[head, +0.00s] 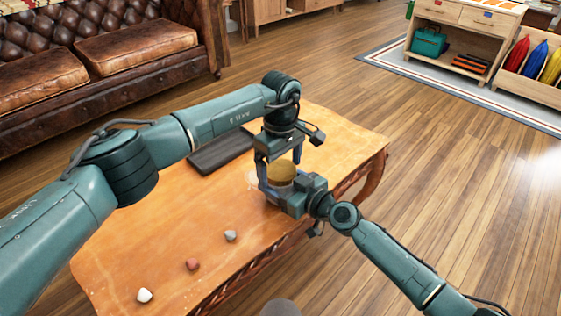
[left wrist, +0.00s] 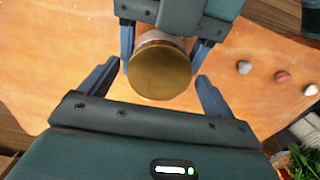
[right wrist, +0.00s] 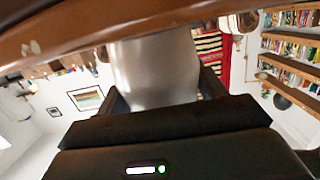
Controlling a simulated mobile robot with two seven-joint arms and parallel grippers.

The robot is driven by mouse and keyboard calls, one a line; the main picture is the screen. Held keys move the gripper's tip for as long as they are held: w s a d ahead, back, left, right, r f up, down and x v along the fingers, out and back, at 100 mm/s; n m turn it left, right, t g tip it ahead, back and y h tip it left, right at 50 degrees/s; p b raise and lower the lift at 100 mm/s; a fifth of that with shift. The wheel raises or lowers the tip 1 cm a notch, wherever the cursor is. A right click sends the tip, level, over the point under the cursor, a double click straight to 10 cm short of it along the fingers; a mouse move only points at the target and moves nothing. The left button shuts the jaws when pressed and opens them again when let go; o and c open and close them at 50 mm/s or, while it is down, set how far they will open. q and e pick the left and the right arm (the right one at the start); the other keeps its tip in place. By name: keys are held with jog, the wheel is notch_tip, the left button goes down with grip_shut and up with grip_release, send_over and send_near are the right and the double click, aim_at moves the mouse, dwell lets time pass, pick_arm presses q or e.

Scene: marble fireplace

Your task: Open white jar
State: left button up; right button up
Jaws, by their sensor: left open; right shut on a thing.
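The white jar shows its gold lid (head: 282,170) in the head view, above the wooden table's near right part. Its pale body (right wrist: 155,70) fills the middle of the right wrist view. My right gripper (head: 287,187) comes from the right and is shut on the jar's body. My left gripper (head: 279,173) points down from above and is open around the lid. In the left wrist view the round gold lid (left wrist: 160,70) lies between my left fingers, with visible gaps on both sides. Most of the jar's body is hidden in the head view.
On the wooden table (head: 150,230) lie a white stone (head: 144,295), a red stone (head: 192,264), a grey stone (head: 230,235) and a dark flat object (head: 220,151). A brown leather sofa (head: 135,55) stands behind. Open floor lies to the right.

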pick_arm(q)
jog(key=c, duration=1)
jog(key=n, duration=0.5)
jog(key=shift+n, duration=0.4)
jog(key=shift+c, duration=0.2)
jog(key=n, duration=0.4)
jog(key=o, duration=1.1)
notch_tip(320, 180, up, 5)
jog(key=shift+c, duration=0.3)
notch_tip(320, 180, up, 3)
jog(key=shift+f+m, duration=0.1)
jog(key=shift+m, duration=0.3)
jog(key=shift+f, duration=3.85)
